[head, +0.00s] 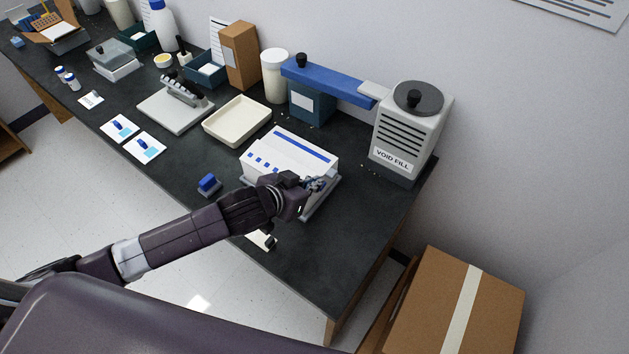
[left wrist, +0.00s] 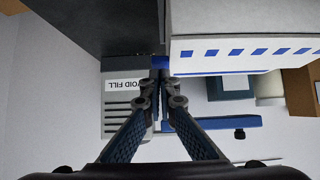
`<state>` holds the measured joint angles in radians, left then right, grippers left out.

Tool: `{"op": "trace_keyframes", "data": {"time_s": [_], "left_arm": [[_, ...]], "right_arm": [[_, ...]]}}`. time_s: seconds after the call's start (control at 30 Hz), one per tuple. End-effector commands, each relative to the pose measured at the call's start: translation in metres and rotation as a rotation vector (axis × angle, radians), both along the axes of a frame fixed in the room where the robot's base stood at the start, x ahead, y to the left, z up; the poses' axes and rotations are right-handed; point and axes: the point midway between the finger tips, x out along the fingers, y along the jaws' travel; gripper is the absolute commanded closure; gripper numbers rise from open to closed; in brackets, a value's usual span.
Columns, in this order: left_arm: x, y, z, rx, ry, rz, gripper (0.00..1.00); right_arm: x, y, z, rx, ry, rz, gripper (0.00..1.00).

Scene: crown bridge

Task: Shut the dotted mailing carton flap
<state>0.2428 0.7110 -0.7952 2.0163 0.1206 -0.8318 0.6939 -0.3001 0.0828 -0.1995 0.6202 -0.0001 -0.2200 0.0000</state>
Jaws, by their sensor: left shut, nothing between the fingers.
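The dotted mailing carton (head: 290,153) is white, with a row of blue squares along its front-left edge and a blue stripe near its far edge. It sits on a grey base on the dark bench. How far its flap stands open cannot be told. My left gripper (head: 316,184) is at the carton's near right corner, shut and empty, and my wrist hides part of the near side. In the left wrist view the closed fingertips (left wrist: 160,72) are beside the carton (left wrist: 240,28), whose blue squares show; whether they touch it is unclear. My right gripper is not in view.
The void fill machine (head: 410,130) with its blue arm stands behind and right of the carton. A cream tray (head: 237,121) and a blue stamp-like block (head: 208,185) are to the left. A taped brown box (head: 455,305) stands below, right.

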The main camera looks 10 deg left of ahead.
Motion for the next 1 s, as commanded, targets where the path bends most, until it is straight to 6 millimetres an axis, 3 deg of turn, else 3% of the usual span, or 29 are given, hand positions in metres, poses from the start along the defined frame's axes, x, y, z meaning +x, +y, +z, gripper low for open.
{"op": "trace_keyframes", "data": {"time_s": [0.57,1.0], "left_arm": [[0.004,-0.002,-0.013,-0.004,0.004,0.002,1.0],[0.004,-0.001,-0.005,0.0,0.0,0.0,1.0]], "right_arm": [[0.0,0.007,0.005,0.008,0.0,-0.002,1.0],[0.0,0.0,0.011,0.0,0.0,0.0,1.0]]}}
